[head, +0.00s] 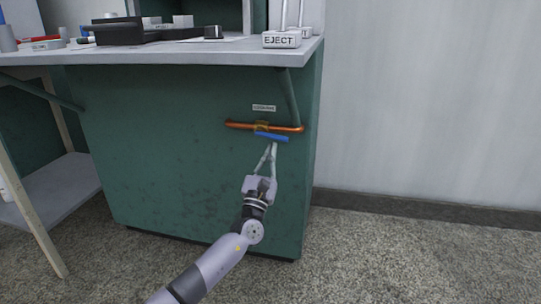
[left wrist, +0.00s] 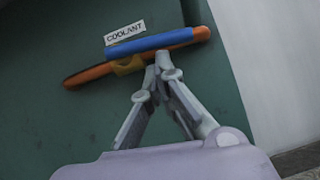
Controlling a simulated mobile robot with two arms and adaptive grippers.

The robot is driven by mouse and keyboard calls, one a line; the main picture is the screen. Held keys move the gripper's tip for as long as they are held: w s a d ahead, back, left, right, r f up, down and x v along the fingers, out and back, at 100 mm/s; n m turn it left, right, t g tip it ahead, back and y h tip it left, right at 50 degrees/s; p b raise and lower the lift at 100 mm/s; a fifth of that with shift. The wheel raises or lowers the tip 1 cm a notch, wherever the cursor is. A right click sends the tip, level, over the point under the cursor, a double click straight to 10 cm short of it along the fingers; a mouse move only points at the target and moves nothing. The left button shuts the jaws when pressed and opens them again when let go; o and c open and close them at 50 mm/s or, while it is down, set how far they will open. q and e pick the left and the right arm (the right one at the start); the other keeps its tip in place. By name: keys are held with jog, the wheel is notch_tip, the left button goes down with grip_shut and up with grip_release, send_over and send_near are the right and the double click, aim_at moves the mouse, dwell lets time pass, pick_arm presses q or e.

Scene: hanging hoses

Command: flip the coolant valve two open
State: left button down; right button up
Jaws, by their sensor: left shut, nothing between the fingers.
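An orange-copper pipe (head: 239,125) runs level across the green cabinet's side, with a brass valve body (head: 261,127) on it. The valve's blue handle (head: 271,136) lies nearly along the pipe, just below it in the head view. The blue handle (left wrist: 150,46) also shows in the left wrist view, under a label (left wrist: 124,32) reading "COOLANT". My left gripper (head: 272,146) is shut and empty, its tips just below the handle's right part. In the left wrist view its fingertips (left wrist: 163,68) are close to the handle; I cannot tell whether they touch. My right gripper is not in view.
The green cabinet (head: 160,150) carries a grey worktop (head: 190,52) above the pipe. Its edge and a slanted green brace (head: 289,97) are near the pipe. An EJECT block (head: 281,40) stands on top. A shelf unit (head: 55,190) is at left; floor at right is clear.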

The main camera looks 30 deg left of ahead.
pick_arm(q)
jog(key=n+y, duration=0.1)
jog(key=r+n+y, duration=0.1)
jog(key=shift+w+d+r+n, duration=0.15)
jog(key=shift+d+r+n, duration=0.05)
jog(key=shift+d+n, duration=0.2)
jog(key=shift+r+n+y, duration=0.1)
jog(key=shift+n+y, duration=0.2)
jog(key=shift+a, duration=0.1)
